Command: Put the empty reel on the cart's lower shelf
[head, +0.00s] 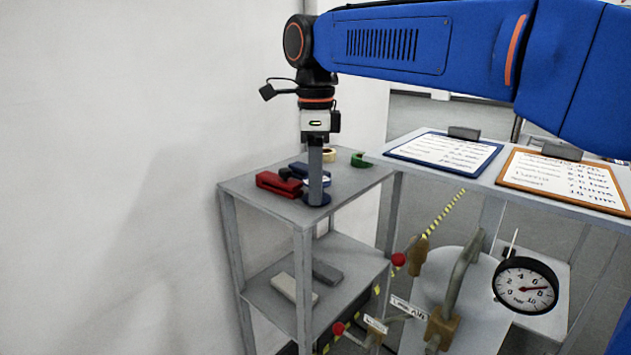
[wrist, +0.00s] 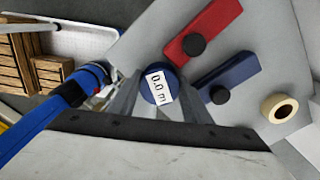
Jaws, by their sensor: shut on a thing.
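The empty reel, a blue round flange (head: 317,201) with a white "0.0 m" label, is at the near corner of the upper shelf (head: 268,207). In the wrist view the reel (wrist: 147,92) shows under the fingers. My gripper (head: 316,188) points straight down and is shut on it. I cannot tell whether the reel touches the shelf. The grey two-shelf stand looks like the cart; its lower shelf (head: 345,300) is below.
A red block (head: 277,184) and a blue block (wrist: 228,87) lie close beside the reel. A beige tape roll (head: 329,155) and a green one (head: 361,160) are farther back. Light (head: 290,287) and dark grey blocks (head: 327,272) occupy the lower shelf's middle. Pipes and a gauge (head: 526,286) stand right.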

